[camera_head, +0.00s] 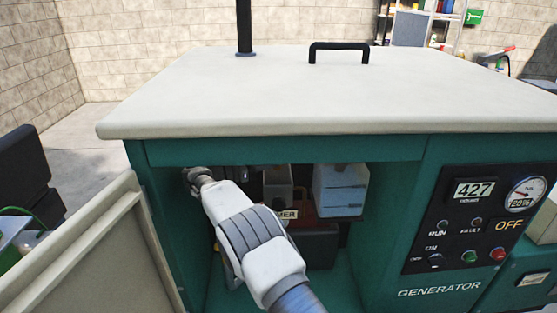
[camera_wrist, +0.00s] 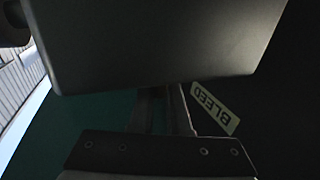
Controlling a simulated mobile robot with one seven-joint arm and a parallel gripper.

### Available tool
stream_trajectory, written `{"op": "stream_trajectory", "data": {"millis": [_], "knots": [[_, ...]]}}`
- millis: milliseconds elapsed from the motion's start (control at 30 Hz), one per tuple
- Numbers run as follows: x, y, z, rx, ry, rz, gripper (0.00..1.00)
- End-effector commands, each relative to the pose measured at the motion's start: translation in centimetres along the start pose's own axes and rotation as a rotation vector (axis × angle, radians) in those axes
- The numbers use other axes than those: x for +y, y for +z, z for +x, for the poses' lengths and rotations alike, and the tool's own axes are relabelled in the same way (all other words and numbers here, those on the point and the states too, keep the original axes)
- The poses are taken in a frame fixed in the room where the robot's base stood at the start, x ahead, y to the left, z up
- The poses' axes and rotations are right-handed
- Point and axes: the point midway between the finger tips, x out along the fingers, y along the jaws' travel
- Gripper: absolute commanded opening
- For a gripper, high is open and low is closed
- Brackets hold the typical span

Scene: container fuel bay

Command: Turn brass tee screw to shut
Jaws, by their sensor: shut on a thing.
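My gripper (camera_head: 196,174) reaches into the open bay of the green generator (camera_head: 405,180), at the bay's upper left. In the wrist view, its two fingers (camera_wrist: 165,108) run up from the dark palm and pass behind a dark grey block. The fingertips are hidden there. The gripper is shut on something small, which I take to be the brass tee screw. I cannot make out the screw itself or how far it is turned. A tilted pale label reading BLEED (camera_wrist: 215,108) is just right of the fingers.
The dark grey block (camera_wrist: 155,45) fills the top of the wrist view, close to my fingers. A grey box (camera_head: 277,188) and a pale blue box (camera_head: 340,188) are inside the bay. An open panel (camera_head: 95,250) stands at left. The generator's lid (camera_head: 300,95) overhangs the bay.

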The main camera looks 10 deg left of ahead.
Motion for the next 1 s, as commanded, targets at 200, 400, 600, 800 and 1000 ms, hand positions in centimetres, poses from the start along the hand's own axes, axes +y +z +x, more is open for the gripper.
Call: {"op": "stream_trajectory", "data": {"millis": [200, 400, 600, 800, 1000], "knots": [[0.05, 0.12, 0.01, 0.000, 0.005, -0.003, 0.00], [0.04, 0.12, 0.01, 0.000, 0.005, -0.003, 0.00], [0.02, 0.08, 0.00, 0.000, 0.004, -0.002, 0.45], [0.01, 0.03, 0.00, 0.000, 0.003, -0.001, 0.45], [0.01, -0.02, -0.01, 0.001, -0.005, 0.000, 0.45]]}}
